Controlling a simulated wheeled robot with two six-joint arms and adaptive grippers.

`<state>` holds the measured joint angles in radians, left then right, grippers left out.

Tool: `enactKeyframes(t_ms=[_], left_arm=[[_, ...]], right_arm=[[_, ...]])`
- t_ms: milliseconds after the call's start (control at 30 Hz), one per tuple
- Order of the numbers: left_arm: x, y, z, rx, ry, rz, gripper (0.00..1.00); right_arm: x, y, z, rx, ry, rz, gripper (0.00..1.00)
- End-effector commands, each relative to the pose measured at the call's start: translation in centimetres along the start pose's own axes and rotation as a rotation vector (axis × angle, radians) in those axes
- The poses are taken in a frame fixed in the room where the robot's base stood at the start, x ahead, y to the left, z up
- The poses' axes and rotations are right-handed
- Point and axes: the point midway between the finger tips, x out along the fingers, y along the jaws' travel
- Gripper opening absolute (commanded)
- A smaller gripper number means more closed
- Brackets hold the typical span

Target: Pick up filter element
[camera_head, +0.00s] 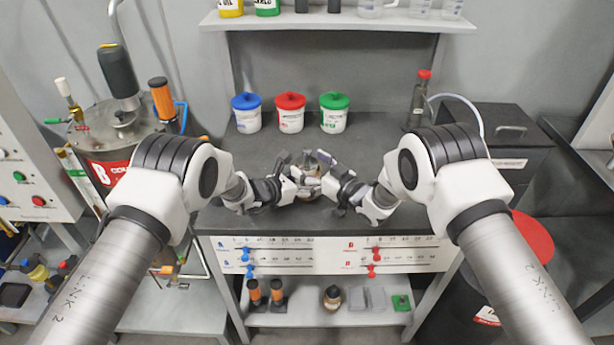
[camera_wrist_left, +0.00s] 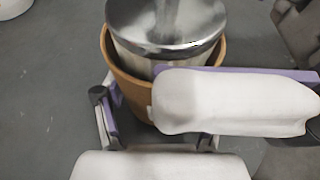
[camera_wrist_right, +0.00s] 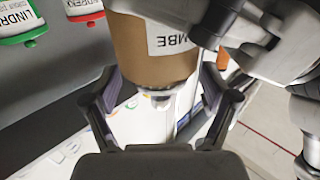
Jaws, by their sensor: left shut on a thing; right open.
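A brown cup-shaped body (camera_wrist_left: 133,88) with a shiny metal cylinder (camera_wrist_left: 165,25) in its top shows in the left wrist view. I cannot tell which part is the filter element. My left gripper (camera_head: 293,177) is shut on the brown body above the bench. In the right wrist view the brown body (camera_wrist_right: 150,50) carries a white label and a small metal stub (camera_wrist_right: 158,97) at its lower end. My right gripper (camera_wrist_right: 162,112) is open, its fingers either side of the stub. In the head view both grippers meet at bench centre and mostly hide the held thing.
Blue-lidded (camera_head: 246,114), red-lidded (camera_head: 290,113) and green-lidded (camera_head: 334,113) tubs stand at the back of the dark bench (camera_head: 375,140). A red-capped bottle (camera_head: 419,100) stands to their right. A shelf (camera_head: 340,22) hangs above. The bench between tubs and grippers is clear.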

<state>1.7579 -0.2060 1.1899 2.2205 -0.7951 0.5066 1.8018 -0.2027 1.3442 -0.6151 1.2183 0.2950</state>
Motion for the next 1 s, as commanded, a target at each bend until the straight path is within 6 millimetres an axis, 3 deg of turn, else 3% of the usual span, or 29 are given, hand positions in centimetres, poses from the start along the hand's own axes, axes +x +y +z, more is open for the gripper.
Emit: enactKeyframes(t_ms=[167, 300, 333, 367, 733, 1000], left_arm=[[0.0, 0.0, -0.2, -0.002, 0.003, 0.001, 0.28], [0.0, 0.0, -0.2, -0.002, 0.003, 0.001, 0.28], [0.0, 0.0, -0.2, -0.002, 0.003, 0.001, 0.28], [0.0, 0.0, -0.2, -0.002, 0.003, 0.001, 0.28], [0.0, 0.0, -0.2, -0.002, 0.003, 0.001, 0.28], [0.0, 0.0, -0.2, -0.002, 0.003, 0.001, 0.28]], right_arm=[[0.0, 0.0, 0.0, 0.000, 0.000, 0.001, 0.82], [0.0, 0.0, 0.0, 0.000, 0.000, 0.001, 0.32], [0.0, 0.0, 0.0, 0.000, 0.000, 0.001, 0.22], [0.0, 0.0, 0.0, 0.000, 0.000, 0.001, 0.17], [0.0, 0.1, -0.9, -0.002, 0.002, 0.000, 0.17], [0.0, 0.1, -7.1, -0.004, 0.003, 0.000, 0.17]])
